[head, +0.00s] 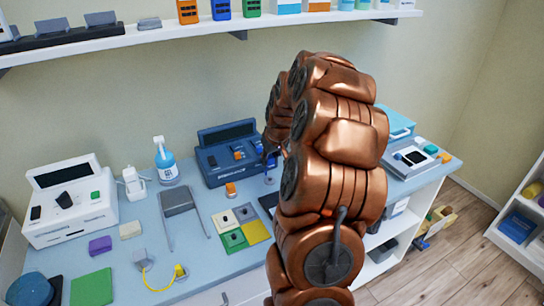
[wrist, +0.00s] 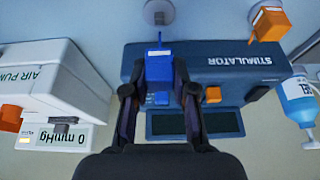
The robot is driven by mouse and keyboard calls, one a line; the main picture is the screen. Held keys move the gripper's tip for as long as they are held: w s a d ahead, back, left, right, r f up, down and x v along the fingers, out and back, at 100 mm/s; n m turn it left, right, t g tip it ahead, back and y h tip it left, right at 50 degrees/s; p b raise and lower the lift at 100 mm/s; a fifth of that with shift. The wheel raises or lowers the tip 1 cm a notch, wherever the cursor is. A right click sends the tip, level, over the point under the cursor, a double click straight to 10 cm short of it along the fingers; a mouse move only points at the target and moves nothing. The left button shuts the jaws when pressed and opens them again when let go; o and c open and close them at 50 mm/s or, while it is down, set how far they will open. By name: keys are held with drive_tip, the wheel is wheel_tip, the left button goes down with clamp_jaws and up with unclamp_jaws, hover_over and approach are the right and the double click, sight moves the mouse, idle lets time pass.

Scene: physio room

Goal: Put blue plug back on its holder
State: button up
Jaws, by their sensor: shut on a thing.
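The blue plug (wrist: 159,68) is held between the fingertips of my gripper (wrist: 160,80) in the wrist view. A thin blue pin shows at its far end. A small round grey holder (wrist: 158,12) lies beyond the plug at the top of that view, apart from it. In the head view the holder (head: 269,180) shows on the blue table in front of the stimulator. My arm hides most of the gripper in the head view; a bit of the blue plug (head: 270,160) shows left of the arm. The dark blue stimulator (wrist: 250,62) is close beside the plug.
An orange plug (wrist: 269,23) stands on its own holder nearby, also in the head view (head: 230,189). An orange part (wrist: 213,94) sits on the stimulator. The white air pump (wrist: 45,85) and a spray bottle (wrist: 299,100) flank it. Coloured pads (head: 235,240) lie in front.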

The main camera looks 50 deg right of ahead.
sight(270, 177)
drive_tip(key=shift+a+f, duration=0.1)
drive_tip(key=shift+f, duration=1.95)
drive_tip(key=shift+b, duration=0.75)
drive_tip(key=shift+f+b, duration=0.6)
drive_tip(key=shift+f, duration=0.6)
idle(1.3)
idle(0.4)
drive_tip(key=o, duration=1.4)
drive_tip(key=shift+r, duration=0.15)
